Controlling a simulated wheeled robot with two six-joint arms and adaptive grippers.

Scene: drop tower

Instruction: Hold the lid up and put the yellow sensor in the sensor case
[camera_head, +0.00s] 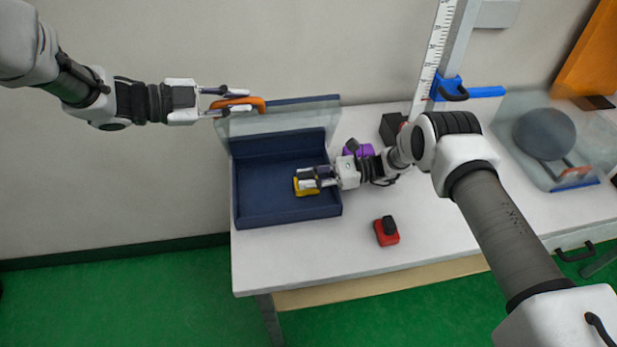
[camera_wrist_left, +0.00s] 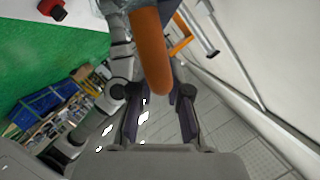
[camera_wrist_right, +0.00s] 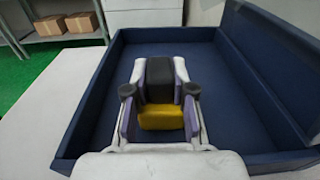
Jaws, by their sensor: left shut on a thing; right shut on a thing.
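The sensor case (camera_head: 255,212) is a dark blue open box at the left of the white table; it also shows in the right wrist view (camera_wrist_right: 90,105). Its clear lid (camera_head: 285,119) stands raised at the back. My left gripper (camera_head: 226,98) is shut on the orange lid handle (camera_head: 252,104), which also shows in the left wrist view (camera_wrist_left: 150,50). My right gripper (camera_head: 312,180) is shut on the yellow sensor (camera_head: 306,188), inside the case's outline near its right side. In the right wrist view the yellow sensor (camera_wrist_right: 162,117) has a dark top between the fingers; its contact with the floor cannot be told.
A red sensor (camera_head: 386,232) stands in front right of the case. A purple sensor (camera_head: 358,149) sits behind my right wrist. A ruled tower (camera_head: 433,60) with a blue clamp rises behind. A grey ball (camera_head: 543,134) lies in a clear tray at right. The table's front is mostly clear.

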